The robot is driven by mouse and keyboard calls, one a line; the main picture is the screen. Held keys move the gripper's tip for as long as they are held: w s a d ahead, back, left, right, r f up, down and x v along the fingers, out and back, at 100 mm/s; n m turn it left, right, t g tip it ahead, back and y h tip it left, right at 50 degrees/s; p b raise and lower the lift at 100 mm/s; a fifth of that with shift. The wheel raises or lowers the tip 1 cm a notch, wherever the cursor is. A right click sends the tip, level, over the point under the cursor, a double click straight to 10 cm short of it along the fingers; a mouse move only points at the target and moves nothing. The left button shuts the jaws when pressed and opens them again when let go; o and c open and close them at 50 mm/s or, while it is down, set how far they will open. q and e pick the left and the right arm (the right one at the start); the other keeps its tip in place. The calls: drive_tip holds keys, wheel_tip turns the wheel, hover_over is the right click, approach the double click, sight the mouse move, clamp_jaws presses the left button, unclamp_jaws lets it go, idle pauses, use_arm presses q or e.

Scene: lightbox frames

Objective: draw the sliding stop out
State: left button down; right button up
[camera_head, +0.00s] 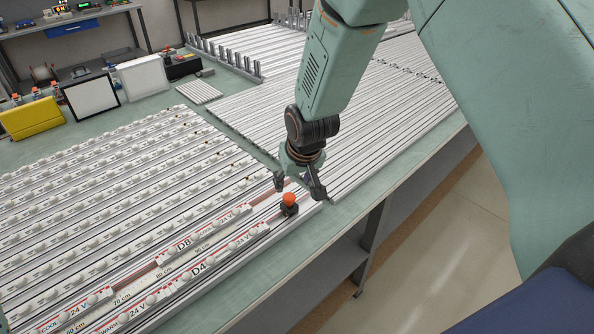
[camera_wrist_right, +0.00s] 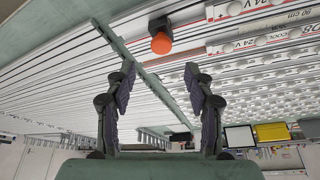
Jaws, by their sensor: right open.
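The sliding stop (camera_head: 289,205) has a round orange knob on a dark base. It sits on the front rails of the long panel, at the right end of the labelled strips. My right gripper (camera_head: 298,188) is open just above and behind it, with its fingers spread and nothing between them. In the right wrist view the stop (camera_wrist_right: 162,42) is upside down, beyond the fingertips of my right gripper (camera_wrist_right: 160,70) and roughly centred between them. No contact with the stop is visible. My left gripper is not in view.
White strips labelled D8 (camera_head: 184,246) and D4 (camera_head: 199,266) lie left of the stop. Slatted panels (camera_head: 420,95) lie behind the gripper. The table's front edge (camera_head: 380,190) is close by. A yellow case (camera_head: 32,118) and a white-faced frame (camera_head: 91,93) stand at the far left.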

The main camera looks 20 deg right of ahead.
drive_tip(key=shift+v, duration=2.15)
